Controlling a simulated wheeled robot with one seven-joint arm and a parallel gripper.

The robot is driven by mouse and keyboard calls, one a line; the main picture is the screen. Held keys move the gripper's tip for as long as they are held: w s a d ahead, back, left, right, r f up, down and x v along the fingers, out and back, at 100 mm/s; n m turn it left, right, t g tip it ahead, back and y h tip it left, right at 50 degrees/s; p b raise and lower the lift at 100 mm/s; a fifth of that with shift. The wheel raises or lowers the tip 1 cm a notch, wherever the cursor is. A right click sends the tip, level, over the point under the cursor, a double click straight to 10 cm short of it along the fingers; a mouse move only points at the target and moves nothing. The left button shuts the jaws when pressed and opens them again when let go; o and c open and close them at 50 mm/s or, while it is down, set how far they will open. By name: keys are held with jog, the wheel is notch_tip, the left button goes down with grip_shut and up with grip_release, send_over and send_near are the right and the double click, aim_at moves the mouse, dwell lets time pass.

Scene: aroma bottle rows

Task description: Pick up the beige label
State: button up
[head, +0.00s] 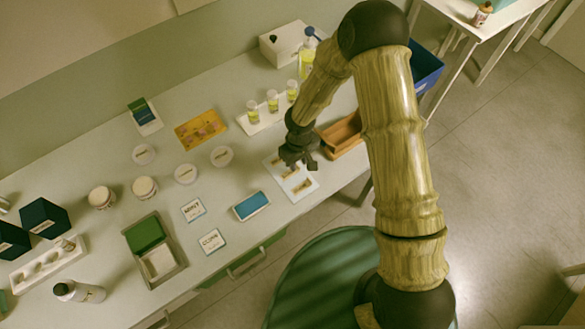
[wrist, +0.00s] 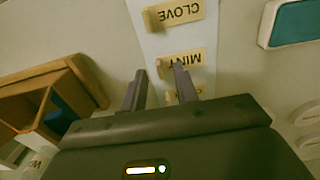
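Beige labels lie in a row on a white sheet (head: 281,164). In the wrist view the sheet (wrist: 142,22) carries one beige label reading CLOVE (wrist: 173,14) and one reading MINT (wrist: 192,62). A third beige label (wrist: 188,95) is mostly hidden behind my right finger. In the head view one label (head: 303,186) shows at the near end of the sheet, and my gripper (head: 300,166) covers part of the rest. My gripper is open and empty over the sheet. In the wrist view its fingertips (wrist: 159,72) lie beside and partly over the MINT label.
An orange-brown wooden box (head: 343,135) stands right of the sheet. A blue pad (head: 251,205) and two printed white cards (head: 193,209) (head: 211,241) lie to its left. A white rack with yellow-filled vials (head: 272,103) stands behind. Round white-lidded jars (head: 221,156) are farther left.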

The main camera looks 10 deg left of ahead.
jog(key=shift+f, duration=0.85)
grip_shut()
